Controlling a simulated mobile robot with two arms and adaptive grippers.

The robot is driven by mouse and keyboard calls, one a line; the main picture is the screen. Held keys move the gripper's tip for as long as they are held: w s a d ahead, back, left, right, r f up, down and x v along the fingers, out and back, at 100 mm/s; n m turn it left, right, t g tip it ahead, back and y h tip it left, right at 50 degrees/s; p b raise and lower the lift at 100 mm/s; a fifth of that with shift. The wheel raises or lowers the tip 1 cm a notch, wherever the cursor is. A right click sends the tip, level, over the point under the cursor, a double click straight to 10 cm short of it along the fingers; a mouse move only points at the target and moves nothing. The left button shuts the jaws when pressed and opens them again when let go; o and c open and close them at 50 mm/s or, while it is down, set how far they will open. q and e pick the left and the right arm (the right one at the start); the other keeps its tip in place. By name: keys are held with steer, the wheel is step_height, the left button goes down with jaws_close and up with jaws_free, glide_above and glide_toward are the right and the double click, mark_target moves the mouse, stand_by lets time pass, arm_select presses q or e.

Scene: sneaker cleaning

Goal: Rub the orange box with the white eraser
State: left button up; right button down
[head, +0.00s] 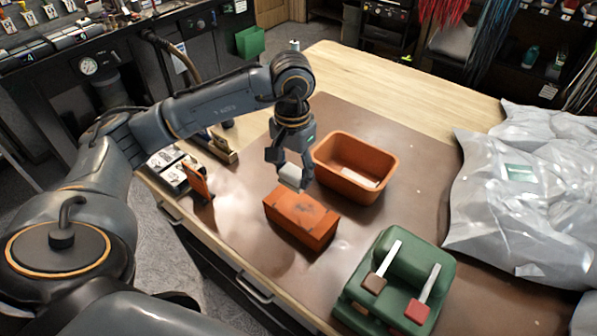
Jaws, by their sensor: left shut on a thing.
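The orange box (300,219) sits on the brown mat, with dark smudges on its top. My left gripper (291,180) points down just above the far left end of the box. It is shut on the white eraser (291,174), a small pale block between its fingers. I cannot tell whether the eraser touches the box top. My right gripper is out of view.
An orange bin (340,182) with a pale item inside stands right behind the box. Crumpled grey bags (530,200) fill the right side. The wooden table (345,66) is clear at the back.

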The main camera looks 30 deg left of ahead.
arm_select(q)
steer(key=shift+a+f, duration=0.2)
steer(key=shift+f, duration=0.25)
steer(key=shift+s+f, duration=0.1)
steer(key=shift+f, duration=0.25)
steer(key=f, duration=0.1)
steer(key=f+b, duration=0.1)
steer(key=shift+d+f, duration=0.2)
steer(key=shift+f, duration=0.15)
steer(key=shift+f+b, duration=0.4)
steer(key=shift+f, duration=0.2)
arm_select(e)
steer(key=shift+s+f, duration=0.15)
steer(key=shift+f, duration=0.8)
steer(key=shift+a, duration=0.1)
arm_select(q)
steer(key=shift+f, duration=0.1)
steer(key=shift+f+b, duration=0.15)
steer(key=shift+b, duration=0.15)
steer(key=shift+f, duration=0.1)
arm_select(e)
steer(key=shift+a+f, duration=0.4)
